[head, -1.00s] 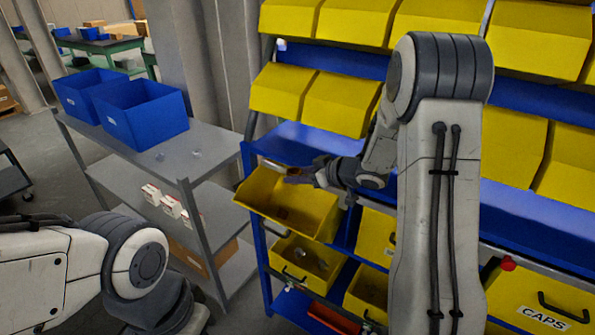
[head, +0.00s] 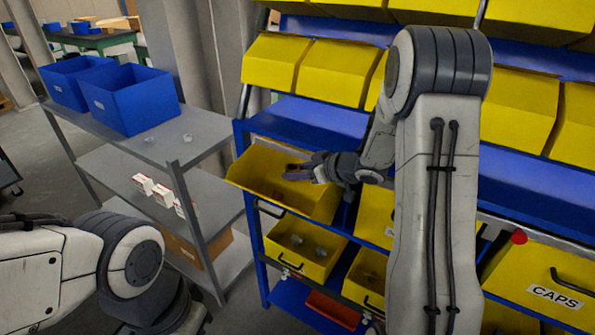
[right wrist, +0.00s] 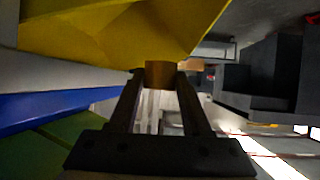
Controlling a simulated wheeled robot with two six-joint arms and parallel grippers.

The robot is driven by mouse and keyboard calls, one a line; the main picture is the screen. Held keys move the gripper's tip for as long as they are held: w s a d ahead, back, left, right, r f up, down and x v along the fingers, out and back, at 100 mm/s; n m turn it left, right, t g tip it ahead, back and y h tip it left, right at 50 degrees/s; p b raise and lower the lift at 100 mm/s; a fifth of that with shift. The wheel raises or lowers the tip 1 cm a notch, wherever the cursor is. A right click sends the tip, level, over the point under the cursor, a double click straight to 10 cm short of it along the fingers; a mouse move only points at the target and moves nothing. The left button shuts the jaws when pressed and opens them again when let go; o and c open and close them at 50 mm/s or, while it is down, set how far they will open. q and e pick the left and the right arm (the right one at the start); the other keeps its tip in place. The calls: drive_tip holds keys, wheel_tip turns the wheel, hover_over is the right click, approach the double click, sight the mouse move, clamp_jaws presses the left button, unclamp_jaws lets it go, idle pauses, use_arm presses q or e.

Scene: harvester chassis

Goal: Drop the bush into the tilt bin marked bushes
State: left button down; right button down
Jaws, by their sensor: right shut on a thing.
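My right gripper (head: 290,172) is shut on the bush (right wrist: 160,74), a small bronze-brown cylinder between its fingertips in the right wrist view. In the head view the bush is too small to make out. The gripper is at the mouth of a tilted-open yellow tilt bin (head: 248,176), the upper left one of the open bins; how deep it is cannot be told. No label shows on this bin, as its front faces away from view. Yellow bin walls also fill the top of the right wrist view (right wrist: 120,35). My left gripper is out of view.
Below is another open yellow bin (head: 310,268) with small parts in it. A bin labelled CAPS (head: 553,296) is at the lower right. The blue rack (head: 310,118) holds rows of yellow bins. A grey shelf cart (head: 205,135) with blue boxes stands at the left.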

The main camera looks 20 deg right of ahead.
drive_tip(key=shift+c, duration=1.4)
unclamp_jaws()
drive_tip(key=b+v, duration=0.1)
drive_tip(key=v, duration=0.9)
drive_tip(key=shift+s, duration=0.2)
